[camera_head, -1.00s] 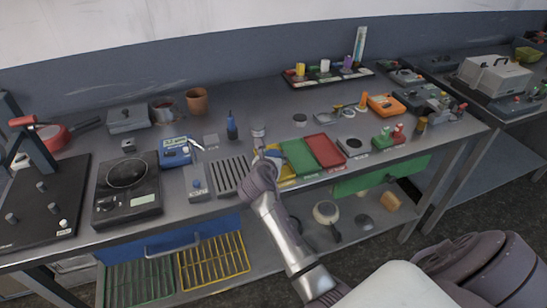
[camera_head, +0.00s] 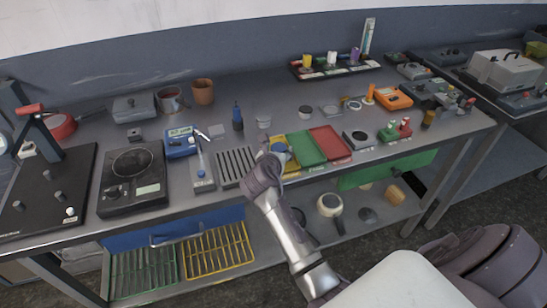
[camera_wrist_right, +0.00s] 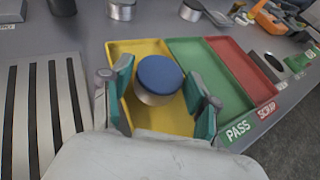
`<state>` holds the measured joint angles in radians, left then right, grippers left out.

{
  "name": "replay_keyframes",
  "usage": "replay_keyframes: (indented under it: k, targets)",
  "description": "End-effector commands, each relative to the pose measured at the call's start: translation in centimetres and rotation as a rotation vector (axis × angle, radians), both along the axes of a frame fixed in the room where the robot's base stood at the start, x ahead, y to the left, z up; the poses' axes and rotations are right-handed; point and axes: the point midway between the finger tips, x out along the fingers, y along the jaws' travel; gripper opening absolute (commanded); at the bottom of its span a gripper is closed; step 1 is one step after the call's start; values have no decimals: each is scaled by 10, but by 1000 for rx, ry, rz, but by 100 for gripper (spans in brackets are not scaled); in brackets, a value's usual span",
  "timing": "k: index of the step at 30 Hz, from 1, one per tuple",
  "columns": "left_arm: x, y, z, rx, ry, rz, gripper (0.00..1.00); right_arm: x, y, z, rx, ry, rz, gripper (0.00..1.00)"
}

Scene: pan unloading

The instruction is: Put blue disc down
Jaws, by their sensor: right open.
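The blue disc (camera_wrist_right: 160,74) sits on a short silvery round piece (camera_wrist_right: 150,96) inside the yellow tray (camera_wrist_right: 141,48), in the right wrist view. In the head view the disc (camera_head: 279,147) shows just beyond my right gripper (camera_head: 273,158). My right gripper (camera_wrist_right: 160,98) is open. Its two teal-padded fingers stand on either side of the disc, with gaps showing between them and it. The underside of the silvery piece is partly hidden. My left gripper is out of both views.
The green PASS tray (camera_head: 306,148) and the red SCRAP tray (camera_head: 330,142) lie to the right of the yellow one. A slotted grey plate (camera_head: 237,167) is close on the left. A small metal cup (camera_head: 263,121) stands behind. The table's front edge is near.

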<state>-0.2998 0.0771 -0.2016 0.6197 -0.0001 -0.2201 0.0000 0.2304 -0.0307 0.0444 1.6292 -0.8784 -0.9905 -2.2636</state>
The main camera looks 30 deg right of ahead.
Motion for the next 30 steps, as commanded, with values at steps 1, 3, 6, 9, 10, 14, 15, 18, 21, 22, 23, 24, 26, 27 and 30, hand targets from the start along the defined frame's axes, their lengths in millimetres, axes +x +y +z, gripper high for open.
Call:
replay_keyframes:
  k: [1,3,6,9,10,14,15,18,21,22,23,24,26,27,30]
  targets:
    - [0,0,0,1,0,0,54,-7,8,4,1,-2,2,60]
    - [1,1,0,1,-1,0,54,-17,18,10,2,-2,3,60]
    - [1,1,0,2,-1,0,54,-32,32,18,4,-3,1,60]
    - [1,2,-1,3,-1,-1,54,-45,46,26,2,-2,3,60]
    - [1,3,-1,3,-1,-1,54,-49,49,28,3,-2,2,60]
    - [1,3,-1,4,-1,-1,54,-61,61,35,2,-2,0,60]
    - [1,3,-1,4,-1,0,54,-63,63,37,2,-1,0,60]
    - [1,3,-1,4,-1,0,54,-67,67,40,2,-2,1,60]
    - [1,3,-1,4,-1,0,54,-68,68,40,1,-1,-1,60]
    - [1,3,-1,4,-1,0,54,-68,68,40,1,-1,-1,60]
    - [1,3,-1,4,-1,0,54,-68,68,40,1,-1,-1,60]
    - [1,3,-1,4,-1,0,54,-68,68,40,1,-1,-1,60]
    - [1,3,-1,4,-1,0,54,-68,68,40,1,-1,-1,60]
    - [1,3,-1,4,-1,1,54,-68,68,40,1,-1,0,60]
    - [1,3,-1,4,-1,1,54,-68,68,40,1,-1,0,60]
